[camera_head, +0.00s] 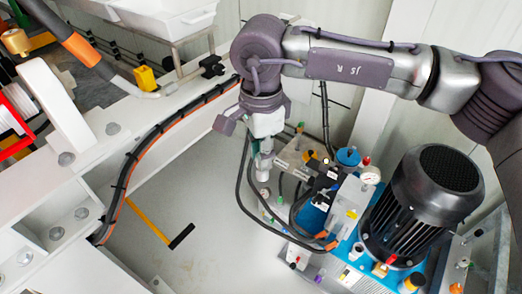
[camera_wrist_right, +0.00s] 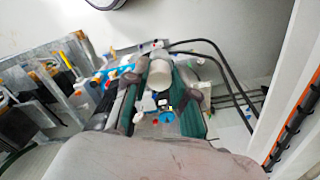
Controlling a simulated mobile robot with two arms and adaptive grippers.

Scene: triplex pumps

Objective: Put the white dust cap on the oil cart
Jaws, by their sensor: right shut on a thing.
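My right gripper (camera_head: 263,160) reaches down from above at the left side of the oil cart (camera_head: 349,255). The cart has a blue base, a large black finned motor and a cluster of hoses and fittings. In the right wrist view my gripper (camera_wrist_right: 160,85) is shut on a white rounded piece, the white dust cap (camera_wrist_right: 159,74), between its fingertips. The cap is held above the cart's fittings; I cannot tell whether it touches any of them. My left gripper is not in view.
A black motor (camera_head: 424,198) stands tall on the cart's right. Black hoses (camera_head: 240,185) loop beside my gripper. A white steel frame (camera_head: 150,120) with cables runs along the left. A yellow-handled tool (camera_head: 150,222) lies on the open grey floor.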

